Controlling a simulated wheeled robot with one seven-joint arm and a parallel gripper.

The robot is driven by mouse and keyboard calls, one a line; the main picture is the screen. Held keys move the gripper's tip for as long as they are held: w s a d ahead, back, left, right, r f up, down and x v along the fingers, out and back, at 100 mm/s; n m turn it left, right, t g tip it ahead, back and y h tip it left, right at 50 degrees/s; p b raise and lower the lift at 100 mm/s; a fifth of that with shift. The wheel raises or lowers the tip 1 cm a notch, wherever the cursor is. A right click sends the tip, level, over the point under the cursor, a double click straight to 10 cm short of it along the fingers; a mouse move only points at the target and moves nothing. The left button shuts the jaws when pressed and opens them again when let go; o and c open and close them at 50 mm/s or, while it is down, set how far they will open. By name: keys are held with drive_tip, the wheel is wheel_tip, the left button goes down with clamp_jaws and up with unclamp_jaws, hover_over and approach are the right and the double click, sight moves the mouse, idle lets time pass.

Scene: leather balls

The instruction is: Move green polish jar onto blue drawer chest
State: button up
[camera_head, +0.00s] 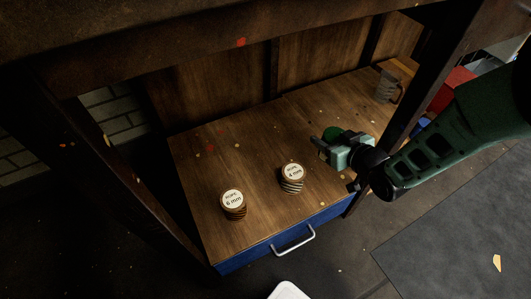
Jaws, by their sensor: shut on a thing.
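My gripper (325,143) reaches in from the right, over the wooden top of the blue drawer chest (265,246). It is shut on the green polish jar (333,132), which shows only as a dark green round patch behind the fingers. The rest of the jar is hidden by my gripper. I cannot tell whether the jar touches the wooden top or is held just above it. The chest has a blue drawer front with a silver handle (294,243).
Two round labelled containers, "6 mm" (233,203) and "4 mm" (292,176), stand on the top. A mug (388,86) stands at its far right. Dark posts (117,165) and a beam frame the space. The left back of the top is clear.

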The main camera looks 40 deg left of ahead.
drive_tip(key=shift+f+b, duration=2.55)
drive_tip(key=shift+f, duration=2.4)
drive_tip(key=shift+f, duration=0.2)
drive_tip(key=o, duration=1.2)
drive_tip(key=shift+r, duration=0.1)
drive_tip(key=shift+d+r, duration=0.2)
drive_tip(key=p+v, duration=0.6)
drive_tip(key=v, duration=0.5)
drive_tip(key=shift+s+d, duration=0.2)
